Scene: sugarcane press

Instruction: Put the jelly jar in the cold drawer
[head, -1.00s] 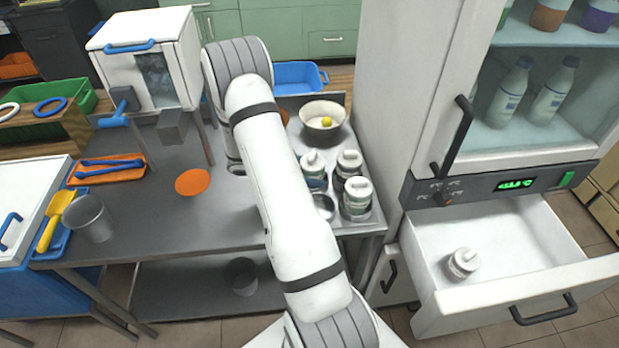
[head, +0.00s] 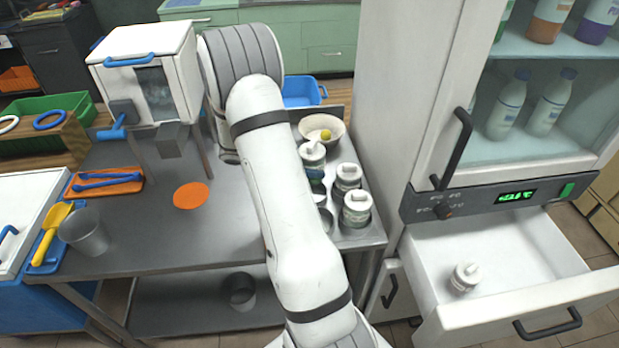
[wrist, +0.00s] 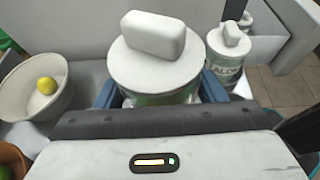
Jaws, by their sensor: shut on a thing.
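My gripper (wrist: 160,94) is shut on a white-lidded jar (wrist: 155,60) with a green label band, its blue fingers on either side. I cannot read its label. In the head view, this jar (head: 312,154) is over the back of the steel side tray, beside my arm, which hides most of the gripper. Two similar white-lidded jars, a rear one (head: 347,178) and a front one (head: 357,208), stand close to its right. The cold drawer (head: 520,250) is pulled open below the glass-fronted fridge. One small white-lidded jar (head: 465,278) stands inside it at the left.
A bowl (head: 335,128) with a yellow fruit sits behind the jars. The tall fridge wall (head: 385,110) stands between the tray and the drawer. The drawer's right side is bare. A metal cup (head: 84,232) and an orange disc (head: 190,195) are on the steel table.

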